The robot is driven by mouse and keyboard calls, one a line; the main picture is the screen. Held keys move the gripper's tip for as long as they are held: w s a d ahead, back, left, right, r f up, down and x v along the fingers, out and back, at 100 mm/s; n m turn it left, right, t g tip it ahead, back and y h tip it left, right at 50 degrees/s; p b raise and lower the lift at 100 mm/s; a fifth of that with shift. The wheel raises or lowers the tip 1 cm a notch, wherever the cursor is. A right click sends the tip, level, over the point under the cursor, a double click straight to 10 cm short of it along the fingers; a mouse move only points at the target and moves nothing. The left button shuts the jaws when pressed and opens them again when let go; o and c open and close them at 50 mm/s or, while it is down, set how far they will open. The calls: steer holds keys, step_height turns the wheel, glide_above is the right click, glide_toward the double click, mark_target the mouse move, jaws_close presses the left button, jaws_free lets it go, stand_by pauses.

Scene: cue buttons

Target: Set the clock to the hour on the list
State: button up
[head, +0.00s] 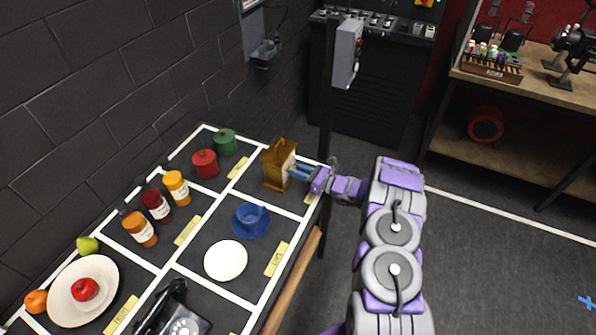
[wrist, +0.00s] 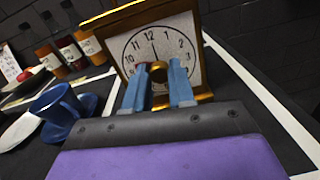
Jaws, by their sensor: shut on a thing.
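A gold-framed wooden clock (head: 279,165) stands upright in the far right compartment of the table. In the wrist view its white dial (wrist: 150,45) faces me, and the 12 shows at the top. The hands cannot be read clearly, and my fingers hide part of the lower dial. My gripper (head: 293,172) reaches it from the right. In the wrist view its two blue fingers are shut on a round gold knob (wrist: 161,72) in front of the dial. No hour list is clearly readable in either view.
A blue cup (head: 251,217) and a white plate (head: 225,260) are nearer on the table. Several jars (head: 175,187), a fruit plate (head: 61,292) and a telephone (head: 176,315) lie further left. A dark post (head: 327,110) stands behind the corner.

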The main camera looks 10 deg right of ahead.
jaws_close()
steer(key=shift+n+b, duration=0.8)
steer(key=shift+n, duration=0.7)
steer(key=o, duration=0.7)
jaws_free()
steer(key=shift+o, duration=0.2)
